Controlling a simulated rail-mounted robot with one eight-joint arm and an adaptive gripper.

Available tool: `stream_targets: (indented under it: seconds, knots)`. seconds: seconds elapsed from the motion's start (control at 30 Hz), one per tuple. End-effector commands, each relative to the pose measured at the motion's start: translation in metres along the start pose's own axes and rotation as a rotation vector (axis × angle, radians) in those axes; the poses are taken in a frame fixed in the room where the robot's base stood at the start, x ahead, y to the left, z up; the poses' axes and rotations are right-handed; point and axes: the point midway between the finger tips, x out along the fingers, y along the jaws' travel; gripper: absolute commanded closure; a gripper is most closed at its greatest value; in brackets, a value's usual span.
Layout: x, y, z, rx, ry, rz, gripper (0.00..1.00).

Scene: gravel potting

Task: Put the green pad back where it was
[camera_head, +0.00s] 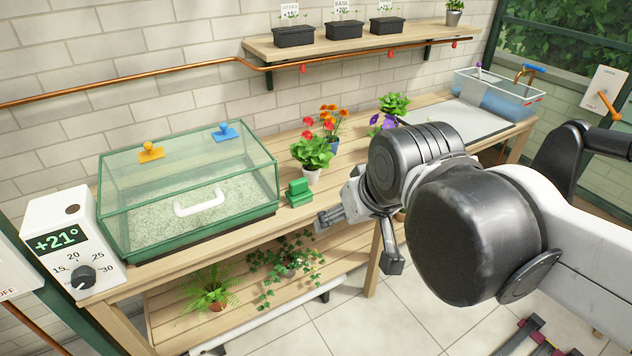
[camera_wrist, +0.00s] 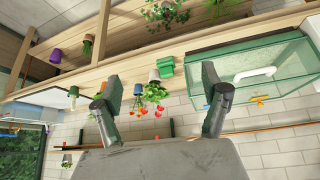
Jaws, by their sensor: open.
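A small green stepped block (camera_head: 299,193), which looks like the green pad, sits on the wooden bench just right of the glass-lidded green case. Its upper part is narrower than its base. I cannot tell whether it is one piece or several. It also shows in the wrist view (camera_wrist: 166,67), upside down, beyond and between my fingertips. My gripper (camera_head: 359,240) is open and empty, in front of the bench edge and right of the green block, apart from it. In the wrist view, my gripper (camera_wrist: 162,78) has both fingers spread with nothing between them.
The green case (camera_head: 188,232) holds gravel and has a white handle. Potted flowers (camera_head: 312,152) stand close behind the green block. A dial box (camera_head: 72,240) is at the left. A grey mat (camera_head: 455,120) and water tank (camera_head: 497,95) are at the right. Plants sit on the lower shelf (camera_head: 250,300).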

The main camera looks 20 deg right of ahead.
Motion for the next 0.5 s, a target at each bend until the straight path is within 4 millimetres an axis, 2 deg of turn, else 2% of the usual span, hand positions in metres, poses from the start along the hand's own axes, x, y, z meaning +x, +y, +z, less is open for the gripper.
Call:
stream_targets:
  seconds: [0.03,0.2,0.5]
  knots:
    - [-0.001,0.0,0.01,0.004,0.013,0.0,0.23]
    - [-0.001,0.0,0.027,0.015,0.044,0.0,0.23]
    - [-0.001,-0.001,0.03,0.017,0.051,0.0,0.23]
